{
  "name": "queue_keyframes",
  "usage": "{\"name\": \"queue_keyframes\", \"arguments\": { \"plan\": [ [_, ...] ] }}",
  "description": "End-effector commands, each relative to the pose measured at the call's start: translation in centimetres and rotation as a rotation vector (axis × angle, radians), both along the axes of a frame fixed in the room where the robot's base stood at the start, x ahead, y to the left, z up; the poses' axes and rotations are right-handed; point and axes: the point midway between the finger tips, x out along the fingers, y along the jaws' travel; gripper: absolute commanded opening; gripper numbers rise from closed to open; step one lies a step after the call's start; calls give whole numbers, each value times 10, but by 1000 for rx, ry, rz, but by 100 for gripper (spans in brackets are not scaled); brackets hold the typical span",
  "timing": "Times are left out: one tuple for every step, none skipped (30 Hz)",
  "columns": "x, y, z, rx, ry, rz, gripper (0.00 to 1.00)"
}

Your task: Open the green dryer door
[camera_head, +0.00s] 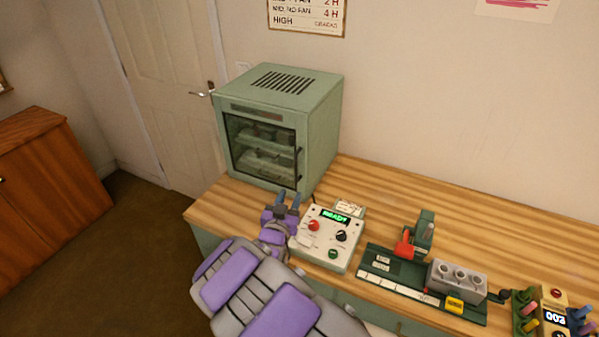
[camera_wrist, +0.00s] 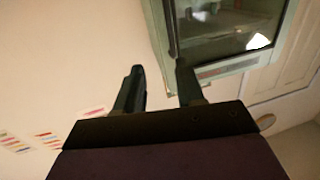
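The green dryer (camera_head: 322,125) stands at the left end of the wooden table, its glass door (camera_head: 262,148) shut. Shelves with items show dimly through the glass. A dark vertical handle (camera_head: 298,164) runs along the door's right edge. My gripper (camera_head: 288,198) is just below and in front of the handle's lower end, with its fingers apart and nothing between them. In the wrist view my gripper (camera_wrist: 160,70) also shows open. There, the door's dark handle (camera_wrist: 170,28) ends close to the right fingertip; I cannot tell if they touch.
A control box (camera_head: 328,240) with a lit display and knobs stands close to the right of my gripper. Further right are a green tray with a grey block (camera_head: 457,280) and a small device (camera_head: 554,310). A brown cabinet (camera_head: 45,185) stands left; floor between is free.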

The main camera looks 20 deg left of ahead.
Motion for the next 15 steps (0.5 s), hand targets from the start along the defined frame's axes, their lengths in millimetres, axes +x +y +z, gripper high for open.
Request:
{"name": "queue_keyframes", "arguments": {
  "plan": [
    [9,5,-3,2,1,-1,38],
    [14,6,-4,1,1,0,38],
    [21,8,-5,-1,3,0,38],
    [27,10,-7,-3,4,-1,38],
    [32,12,-7,-3,3,0,38],
    [39,13,-6,-3,1,-1,38],
    [45,13,-5,-1,0,0,38],
    [50,13,-5,0,0,-1,38],
    [57,12,-4,0,1,-2,38],
    [63,11,-4,0,1,-2,38],
    [68,11,-4,1,1,-1,38],
    [75,9,-2,4,1,-2,38],
    [80,9,-2,7,2,-1,38],
    [85,8,-1,8,2,0,38],
    [91,7,0,9,2,-1,38]
  ]
}}
